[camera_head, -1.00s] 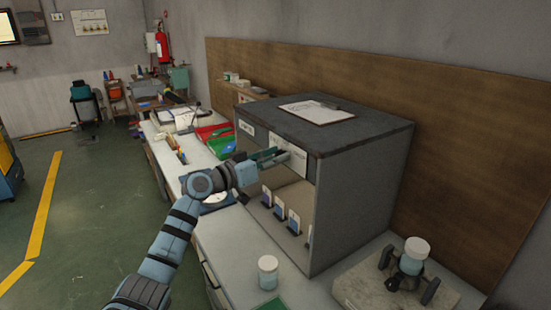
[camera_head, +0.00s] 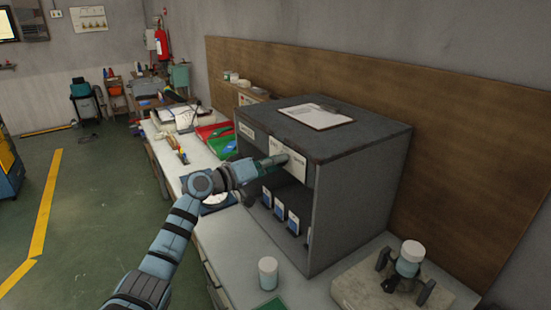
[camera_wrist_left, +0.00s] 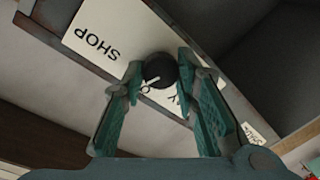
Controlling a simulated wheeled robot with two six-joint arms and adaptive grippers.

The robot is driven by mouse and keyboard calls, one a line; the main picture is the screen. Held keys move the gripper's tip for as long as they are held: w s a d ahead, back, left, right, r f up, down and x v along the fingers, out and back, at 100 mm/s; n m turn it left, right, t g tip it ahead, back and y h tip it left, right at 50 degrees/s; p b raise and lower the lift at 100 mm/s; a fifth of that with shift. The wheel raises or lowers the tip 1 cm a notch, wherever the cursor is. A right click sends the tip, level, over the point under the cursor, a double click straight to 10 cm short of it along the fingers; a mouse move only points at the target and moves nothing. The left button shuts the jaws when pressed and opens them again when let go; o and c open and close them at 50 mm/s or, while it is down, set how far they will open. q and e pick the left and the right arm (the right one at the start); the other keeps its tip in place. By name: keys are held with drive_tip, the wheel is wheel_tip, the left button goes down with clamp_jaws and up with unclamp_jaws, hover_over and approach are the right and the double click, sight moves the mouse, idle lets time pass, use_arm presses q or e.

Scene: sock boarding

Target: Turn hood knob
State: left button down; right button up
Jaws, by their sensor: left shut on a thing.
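The hood (camera_head: 360,195) is a grey box on the bench with an open front. Its knob (camera_wrist_left: 160,70) is round and black, with a white mark beside it, on a white label (camera_wrist_left: 95,40) reading SHOP upside down in the left wrist view. My left gripper (camera_wrist_left: 160,77) is shut on the knob, one teal finger on each side of it. In the head view my left gripper (camera_head: 285,160) is at the hood's upper front panel and hides the knob. My right gripper is not in view.
Several small cards (camera_head: 279,210) stand inside the dark hood. A white-lidded jar (camera_head: 268,272) stands on the bench in front.

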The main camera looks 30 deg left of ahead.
use_arm(q)
drive_tip(key=shift+n+g+p, duration=0.3)
drive_tip(key=shift+n+p, duration=0.5)
drive_tip(key=shift+n, duration=1)
drive_tip(key=c, duration=1.2)
unclamp_jaws()
drive_tip(key=shift+c, duration=0.2)
drive_tip(key=v, duration=1.2)
drive_tip(key=shift+a, duration=0.2)
drive_tip(key=shift+f, duration=0.1)
